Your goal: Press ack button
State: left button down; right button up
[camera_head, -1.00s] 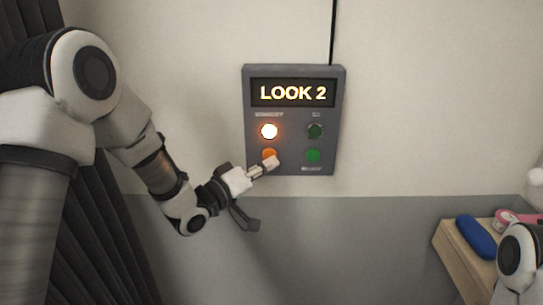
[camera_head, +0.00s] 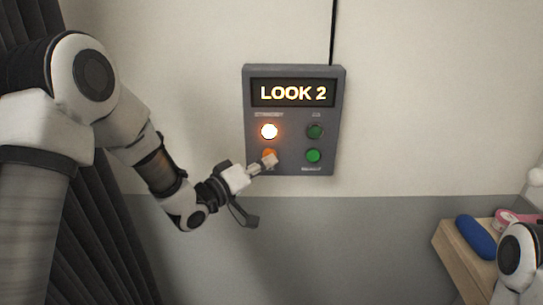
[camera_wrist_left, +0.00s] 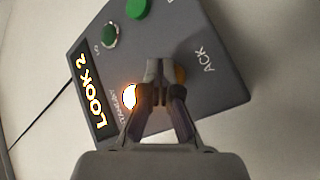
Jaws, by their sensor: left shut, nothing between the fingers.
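A grey cue box (camera_head: 293,120) hangs on the wall; its display (camera_head: 293,93) reads LOOK 2. The orange ack button (camera_head: 267,154) is at the box's lower left, partly hidden by my left fingertips. In the left wrist view an orange edge of the ack button (camera_wrist_left: 181,75) shows behind the fingers, beside the ACK label (camera_wrist_left: 205,60). My left gripper (camera_head: 271,160) is shut and empty, its tips in front of the button; I cannot tell whether they touch it. It also shows in the left wrist view (camera_wrist_left: 160,72). My right gripper is out of view.
A lit standby lamp (camera_head: 269,131) sits just above the ack button. A dark green lamp (camera_head: 315,131) and a green button (camera_head: 313,156) are to the right. A wooden shelf (camera_head: 452,254) with a blue item (camera_head: 477,238) stands at the lower right. Dark curtain (camera_head: 90,240) hangs at left.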

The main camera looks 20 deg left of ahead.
pick_arm(q)
jog(key=shift+w, duration=0.2)
jog(key=shift+s, duration=0.1)
dwell(0.4)
jog(key=shift+s+d, duration=0.2)
jog(key=shift+s, duration=0.5)
jog(key=s, duration=0.2)
jog(key=s+d+b, duration=0.1)
jog(key=s, duration=0.1)
jog(key=shift+s+d, duration=0.2)
jog(key=shift+s, duration=0.2)
